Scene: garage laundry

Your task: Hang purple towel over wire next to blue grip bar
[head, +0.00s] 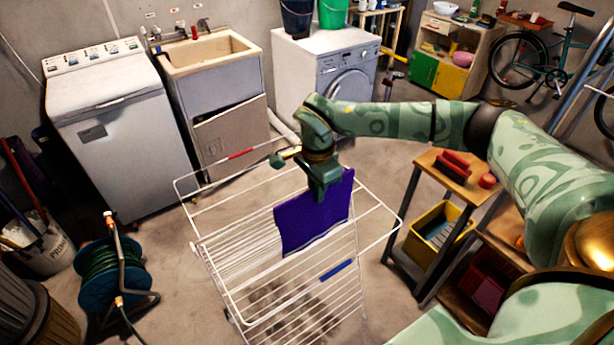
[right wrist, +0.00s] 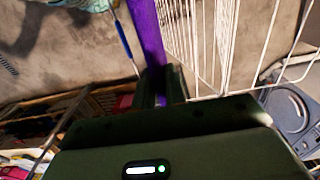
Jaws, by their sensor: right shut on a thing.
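The purple towel (head: 310,220) hangs from my right gripper (head: 325,195) over the white wire drying rack (head: 215,262) in the head view. In the right wrist view the towel (right wrist: 147,35) runs as a narrow strip into the shut jaws (right wrist: 160,85). The blue grip bar (head: 337,270) is on the rack's near right wire, just below and right of the towel; it also shows in the right wrist view (right wrist: 123,38). Whether the towel touches a wire I cannot tell. A red grip bar (head: 241,154) is on the rack's far side. My left gripper is out of view.
A wooden cart (head: 458,172) with red items and a yellow bin (head: 436,232) stands close right of the rack. A hose reel (head: 105,275) stands at left. Washing machines and a sink (head: 205,52) line the back. Some floor is clear around the rack.

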